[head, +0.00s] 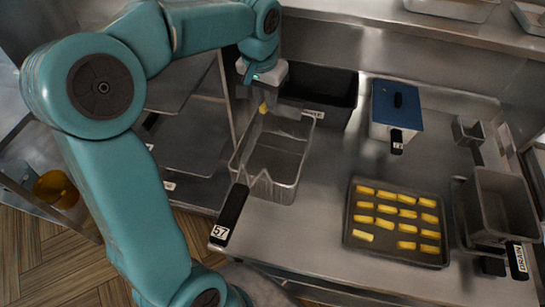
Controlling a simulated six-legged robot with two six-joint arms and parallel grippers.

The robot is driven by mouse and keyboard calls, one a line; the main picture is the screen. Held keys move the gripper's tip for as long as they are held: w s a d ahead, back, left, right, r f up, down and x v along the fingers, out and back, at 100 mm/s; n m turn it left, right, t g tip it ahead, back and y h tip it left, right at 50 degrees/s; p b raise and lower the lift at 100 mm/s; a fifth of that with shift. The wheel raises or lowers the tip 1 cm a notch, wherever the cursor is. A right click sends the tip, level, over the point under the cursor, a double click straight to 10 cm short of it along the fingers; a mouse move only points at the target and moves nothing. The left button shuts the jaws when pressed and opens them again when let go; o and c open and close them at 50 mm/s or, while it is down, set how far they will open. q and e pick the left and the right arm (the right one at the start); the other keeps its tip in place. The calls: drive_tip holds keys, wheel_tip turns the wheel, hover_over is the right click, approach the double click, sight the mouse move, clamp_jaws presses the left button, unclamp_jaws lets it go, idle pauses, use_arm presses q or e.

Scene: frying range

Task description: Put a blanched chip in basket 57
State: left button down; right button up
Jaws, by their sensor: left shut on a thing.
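My left gripper (266,104) is shut on a yellow chip (263,108) and holds it above the back left part of basket 57 (284,165). The basket is a grey metal one with a black handle (230,214) marked 57, pointing to the front. No chip shows inside the basket, though part of its inside is hidden by the gripper. Several yellow blanched chips lie in rows on a dark tray (353,245) to the right, with an empty place in the front row. My right gripper is not in view.
A black container (335,86) stands behind the basket. A blue-lidded box (396,104) marked 73 stands behind the tray. A metal container with a DRAIN handle (517,261) is at the right. Bare counter (319,205) lies between basket and tray.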

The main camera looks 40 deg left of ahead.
use_arm(q)
drive_tip(key=shift+w+f, duration=0.15)
drive_tip(key=shift+f, duration=0.2)
drive_tip(key=shift+d+r, duration=0.1)
drive_tip(key=shift+d, duration=0.15)
drive_tip(key=shift+s, duration=0.3)
drive_tip(key=c, duration=1.4)
unclamp_jaws()
drive_tip(key=shift+a, duration=0.2)
drive_tip(key=o, duration=0.4)
drive_tip(key=shift+w, duration=0.2)
drive_tip(key=shift+c, duration=0.2)
drive_tip(key=shift+w+d, duration=0.1)
drive_tip(key=shift+s+r, duration=0.2)
drive_tip(key=shift+r, duration=0.1)
wheel_tip(320, 180, up, 16)
drive_tip(key=s, duration=0.2)
drive_tip(key=shift+d+f, duration=0.25)
drive_tip(key=shift+d, duration=0.05)
drive_tip(key=shift+s+d, duration=0.1)
drive_tip(key=shift+s, duration=0.05)
